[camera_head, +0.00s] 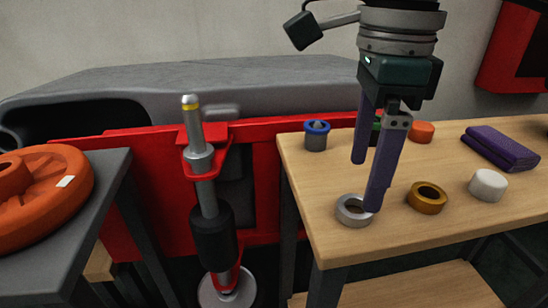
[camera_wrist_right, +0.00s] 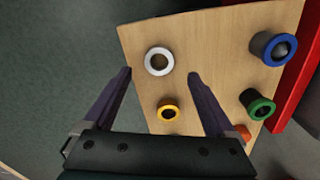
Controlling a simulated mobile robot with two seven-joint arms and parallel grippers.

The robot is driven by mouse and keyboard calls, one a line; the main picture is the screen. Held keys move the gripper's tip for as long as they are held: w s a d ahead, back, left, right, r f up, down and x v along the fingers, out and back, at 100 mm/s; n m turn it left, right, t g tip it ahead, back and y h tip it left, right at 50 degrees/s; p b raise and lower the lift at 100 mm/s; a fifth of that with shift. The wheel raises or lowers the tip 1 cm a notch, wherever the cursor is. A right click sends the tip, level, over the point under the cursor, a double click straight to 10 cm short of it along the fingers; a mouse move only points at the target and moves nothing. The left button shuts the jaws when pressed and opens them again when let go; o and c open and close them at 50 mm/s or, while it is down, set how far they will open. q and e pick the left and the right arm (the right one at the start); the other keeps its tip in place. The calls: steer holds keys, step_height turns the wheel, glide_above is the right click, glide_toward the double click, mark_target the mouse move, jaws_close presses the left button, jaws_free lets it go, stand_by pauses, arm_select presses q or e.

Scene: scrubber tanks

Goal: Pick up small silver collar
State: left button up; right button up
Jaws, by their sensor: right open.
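The small silver collar (camera_head: 344,214) is a short ring lying flat near the front left corner of the wooden table. In the right wrist view the collar (camera_wrist_right: 148,66) shows as a pale ring, between the lines of the two fingertips and slightly beyond them. My right gripper (camera_head: 366,182) points down over the table with purple fingers spread and nothing between them. In the head view one fingertip overlaps the collar's right side; I cannot tell whether they touch. The right gripper also shows in the wrist view (camera_wrist_right: 160,74). My left gripper is not in view.
A gold ring (camera_head: 414,199) and a white cap (camera_head: 487,186) lie right of the collar. A blue-topped piece (camera_head: 316,140), an orange ring (camera_head: 421,132) and purple cloth (camera_head: 499,147) lie farther back. A green-topped piece (camera_wrist_right: 258,108) stands near the blue one. A red-bracketed column (camera_head: 205,190) stands left.

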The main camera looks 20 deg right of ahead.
mark_target(358, 195)
step_height(358, 195, down, 5)
steer(key=shift+a+r+b, duration=0.15)
steer(key=shift+b, duration=0.45)
jaws_close()
